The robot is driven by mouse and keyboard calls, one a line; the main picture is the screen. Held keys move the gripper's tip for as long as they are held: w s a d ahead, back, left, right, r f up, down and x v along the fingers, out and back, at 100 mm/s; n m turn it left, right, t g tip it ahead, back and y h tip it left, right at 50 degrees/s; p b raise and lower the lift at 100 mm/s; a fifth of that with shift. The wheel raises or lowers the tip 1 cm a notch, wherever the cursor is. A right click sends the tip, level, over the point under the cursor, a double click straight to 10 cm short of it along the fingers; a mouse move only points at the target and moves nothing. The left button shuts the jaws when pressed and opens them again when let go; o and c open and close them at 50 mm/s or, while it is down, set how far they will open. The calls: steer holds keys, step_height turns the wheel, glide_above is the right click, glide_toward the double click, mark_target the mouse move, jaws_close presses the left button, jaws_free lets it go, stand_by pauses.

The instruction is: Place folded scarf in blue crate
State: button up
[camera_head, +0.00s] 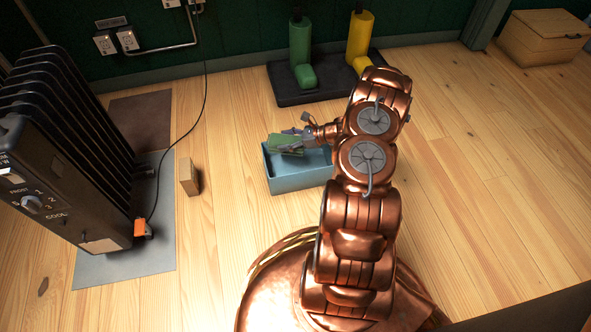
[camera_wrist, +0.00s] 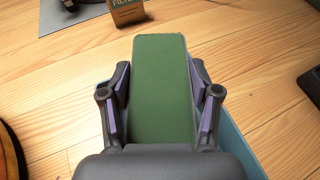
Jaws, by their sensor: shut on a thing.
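The folded scarf is a flat green piece (camera_head: 286,143), held at the end of my arm over the blue crate (camera_head: 297,181) in the head view. My gripper (camera_head: 295,139) is shut on the scarf. In the wrist view the scarf (camera_wrist: 162,90) lies between both fingers and extends forward. The crate's blue rim (camera_wrist: 236,139) shows at the lower right there, under and beside the scarf. My gripper and the scarf hide much of the crate's inside, and I cannot tell whether the scarf touches the crate.
A small cardboard box (camera_head: 188,176) stands left of the crate. A black radiator (camera_head: 62,165) stands further left, with a cord (camera_head: 190,128) running to the wall. A dark tray (camera_head: 288,93) with green and yellow items is behind the crate. A wooden chest (camera_head: 543,38) sits far right. The right floor is clear.

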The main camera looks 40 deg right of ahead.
step_height(320, 180, down, 10)
steer(key=b, duration=0.4)
steer(key=shift+r, duration=0.25)
steer(key=shift+f, duration=0.1)
steer(key=shift+f, duration=0.65)
steer(key=o, duration=1.2)
steer(key=shift+r, duration=0.2)
